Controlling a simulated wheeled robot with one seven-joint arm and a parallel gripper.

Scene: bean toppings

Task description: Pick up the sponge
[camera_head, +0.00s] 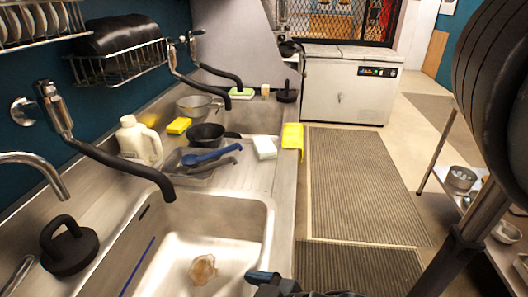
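Several things look like they could be the sponge. A yellow block (179,126) lies on the steel counter behind the white jug. A green and pale block (242,94) lies further back near the wall. A crumpled brown, sponge-like lump (203,269) lies on the floor of the near sink (175,250). My gripper (272,283) seems to show only as a dark piece at the bottom edge, by the sink's right front rim. Its fingers are mostly cut off, so I cannot see whether it is open or holds anything. It is apart from all these blocks.
A white jug (138,140), a tub with blue and grey utensils (205,160), a dark pan (206,135), a white block (265,148) and a yellow cloth (292,136) are on the counter. Black faucet hoses (125,168) overhang it. Floor mats (360,185) lie clear at right.

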